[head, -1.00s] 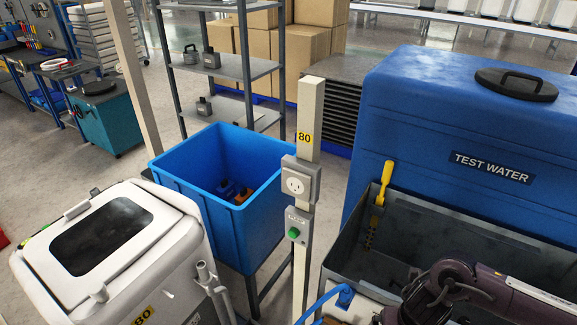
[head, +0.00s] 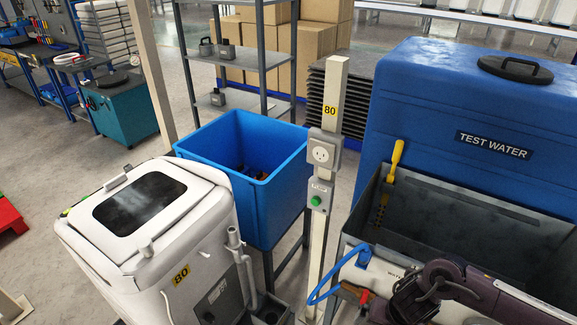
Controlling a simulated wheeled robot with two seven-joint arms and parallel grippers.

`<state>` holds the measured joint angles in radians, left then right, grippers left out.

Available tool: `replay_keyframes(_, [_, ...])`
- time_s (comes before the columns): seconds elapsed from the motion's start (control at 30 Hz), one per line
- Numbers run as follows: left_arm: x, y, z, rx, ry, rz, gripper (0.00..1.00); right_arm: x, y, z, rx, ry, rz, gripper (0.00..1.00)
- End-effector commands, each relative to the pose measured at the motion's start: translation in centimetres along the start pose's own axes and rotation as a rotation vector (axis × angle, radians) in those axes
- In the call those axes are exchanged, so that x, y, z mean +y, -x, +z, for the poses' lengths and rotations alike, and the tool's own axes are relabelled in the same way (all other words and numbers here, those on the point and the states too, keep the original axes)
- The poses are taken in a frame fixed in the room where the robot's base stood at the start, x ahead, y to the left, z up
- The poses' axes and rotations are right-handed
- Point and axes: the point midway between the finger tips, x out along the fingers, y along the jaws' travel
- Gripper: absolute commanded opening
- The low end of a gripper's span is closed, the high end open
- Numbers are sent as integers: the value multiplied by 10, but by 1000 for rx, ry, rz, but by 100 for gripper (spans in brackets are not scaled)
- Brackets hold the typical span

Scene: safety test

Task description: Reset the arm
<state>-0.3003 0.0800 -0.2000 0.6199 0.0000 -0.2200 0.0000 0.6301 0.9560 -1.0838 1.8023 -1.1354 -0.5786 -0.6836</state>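My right arm (head: 455,290) comes in at the lower right, in front of the grey test tank (head: 455,215). Its dark wrist end is near a white cylinder with a blue hose (head: 345,262) and a red-and-brown handled part (head: 358,292). The fingertips of my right gripper cannot be made out, so whether it holds anything does not show. My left arm and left gripper are not in view.
A post with a socket and green button (head: 318,200) stands in the middle. Left of it are a blue bin (head: 275,205) with dark items inside and a white lidded machine (head: 150,235). A blue TEST WATER tank (head: 470,120) fills the right. Open floor (head: 60,150) lies at left.

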Motion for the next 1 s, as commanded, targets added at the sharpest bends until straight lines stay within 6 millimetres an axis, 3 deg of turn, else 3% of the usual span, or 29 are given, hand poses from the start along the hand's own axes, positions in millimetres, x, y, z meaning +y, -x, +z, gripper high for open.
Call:
replay_keyframes(0.17, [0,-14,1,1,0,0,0,24,-42,2,28,-208,91,100])
replay_keyframes(0.37, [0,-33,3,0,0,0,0,49,-110,7,81,-601,219,100])
replay_keyframes(0.47, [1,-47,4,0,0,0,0,51,-162,2,119,-892,278,100])
replay_keyframes(0.57, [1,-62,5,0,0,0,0,34,-228,-15,152,-1251,310,100])
replay_keyframes(0.67, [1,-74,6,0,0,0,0,2,-287,-48,158,-1583,299,100])
replay_keyframes(0.8, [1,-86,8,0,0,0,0,-50,-350,-115,126,-1946,230,100])
replay_keyframes(1.0, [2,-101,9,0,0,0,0,-119,-405,-232,27,-2325,79,100])
